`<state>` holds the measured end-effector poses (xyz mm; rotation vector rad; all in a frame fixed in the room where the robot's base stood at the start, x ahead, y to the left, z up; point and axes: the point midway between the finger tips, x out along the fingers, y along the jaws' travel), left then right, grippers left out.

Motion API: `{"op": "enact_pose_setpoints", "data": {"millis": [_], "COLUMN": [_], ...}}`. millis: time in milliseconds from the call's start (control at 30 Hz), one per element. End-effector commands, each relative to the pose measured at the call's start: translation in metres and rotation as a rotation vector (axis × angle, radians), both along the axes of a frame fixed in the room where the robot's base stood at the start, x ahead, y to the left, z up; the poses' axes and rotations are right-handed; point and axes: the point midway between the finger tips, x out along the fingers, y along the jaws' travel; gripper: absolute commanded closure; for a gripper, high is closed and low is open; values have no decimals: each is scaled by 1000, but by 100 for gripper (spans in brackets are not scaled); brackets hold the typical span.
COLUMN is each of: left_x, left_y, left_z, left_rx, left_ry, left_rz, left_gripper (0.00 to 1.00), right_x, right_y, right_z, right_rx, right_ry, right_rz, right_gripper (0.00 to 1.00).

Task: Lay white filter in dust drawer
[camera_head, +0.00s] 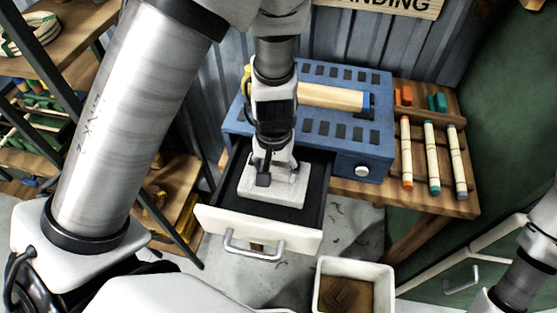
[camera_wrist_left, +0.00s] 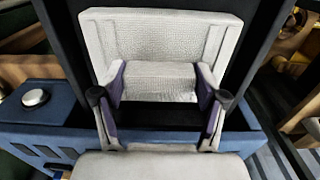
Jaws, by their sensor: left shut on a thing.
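The white filter (camera_head: 289,192) is a pale rectangular block with a raised grip. It is within the outline of the open dust drawer (camera_head: 258,229), which has a cream front and a dark inside. I cannot tell whether it rests on the drawer floor. My left gripper (camera_head: 271,174) points down at the filter. In the left wrist view the left gripper (camera_wrist_left: 160,84) is shut on the raised grip of the filter (camera_wrist_left: 160,28), one finger on each side. The filter's underside is hidden. My right gripper is out of view.
The blue machine (camera_head: 372,138) stands on a wooden bench behind the drawer, with a pale cylinder on top. A rack of rattan sticks (camera_head: 430,155) lies to its right. A white bin (camera_head: 354,270) stands in front on the floor. Wooden shelves (camera_head: 180,185) are at left.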

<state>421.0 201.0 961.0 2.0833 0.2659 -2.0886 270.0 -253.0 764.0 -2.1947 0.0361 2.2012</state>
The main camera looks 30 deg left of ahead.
Motion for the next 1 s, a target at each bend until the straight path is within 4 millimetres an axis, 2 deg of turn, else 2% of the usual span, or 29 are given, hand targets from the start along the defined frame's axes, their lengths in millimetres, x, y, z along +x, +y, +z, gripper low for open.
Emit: {"op": "enact_pose_setpoints", "data": {"millis": [33,100,333,433,733,767,800,833,1000], "left_x": [0,6,40,39,39,39,39,39,39], "left_y": [0,1,10,10,10,10,10,10,10], "left_z": [-12,-2,0,-18,-24,-22,-22,-22,-22], "left_rx": [0,-1,-2,-1,0,0,0,0,0], "left_ry": [2,1,0,2,-1,-1,-1,-1,-1], "left_rz": [1,-1,1,0,0,0,0,0,0], "left_gripper": [70,70,70,70,70,21,7,3,3], "right_x": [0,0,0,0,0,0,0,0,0], "right_y": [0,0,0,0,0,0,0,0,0], "right_z": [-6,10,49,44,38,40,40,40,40], "right_rx": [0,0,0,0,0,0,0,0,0], "right_ry": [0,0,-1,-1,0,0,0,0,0], "right_rz": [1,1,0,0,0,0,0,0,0], "right_gripper": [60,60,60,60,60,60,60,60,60]}}
